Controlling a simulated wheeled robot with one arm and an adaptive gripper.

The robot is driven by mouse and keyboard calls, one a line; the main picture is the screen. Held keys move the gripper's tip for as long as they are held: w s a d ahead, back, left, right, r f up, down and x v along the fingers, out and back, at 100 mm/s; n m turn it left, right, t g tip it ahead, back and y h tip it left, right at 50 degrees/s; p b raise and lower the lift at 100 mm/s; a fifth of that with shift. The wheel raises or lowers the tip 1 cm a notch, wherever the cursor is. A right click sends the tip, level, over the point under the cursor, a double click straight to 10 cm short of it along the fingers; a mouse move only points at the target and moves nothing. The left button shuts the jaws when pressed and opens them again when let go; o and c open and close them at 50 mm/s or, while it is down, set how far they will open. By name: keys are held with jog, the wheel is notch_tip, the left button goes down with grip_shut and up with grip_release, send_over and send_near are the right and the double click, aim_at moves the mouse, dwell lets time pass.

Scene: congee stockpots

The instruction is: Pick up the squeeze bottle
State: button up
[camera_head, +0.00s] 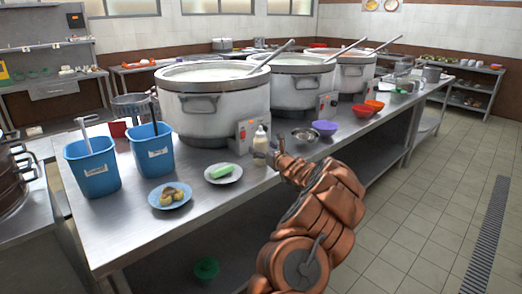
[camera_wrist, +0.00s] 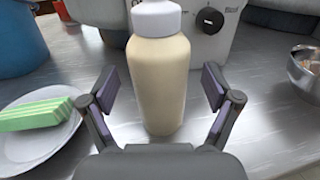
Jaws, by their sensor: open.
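The squeeze bottle (camera_head: 260,146) is cream-coloured with a white cap and stands upright on the steel counter, in front of the nearest large pot. In the wrist view the bottle (camera_wrist: 158,75) stands between the two open fingers of my gripper (camera_wrist: 160,92), with a gap on both sides. In the head view my gripper (camera_head: 276,152) is small and close beside the bottle on its right. The lower part of the bottle shows down to the counter in the wrist view.
A plate (camera_head: 237,175) with a green-striped block (camera_head: 221,170) lies left of the bottle. A metal bowl (camera_head: 305,135) and a purple bowl (camera_head: 325,128) stand to its right. Blue buckets (camera_head: 153,152) stand further left. A large pot (camera_head: 212,105) on a base with a knob is behind.

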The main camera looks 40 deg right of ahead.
jog(key=shift+x, duration=0.8)
jog(key=c, duration=0.9)
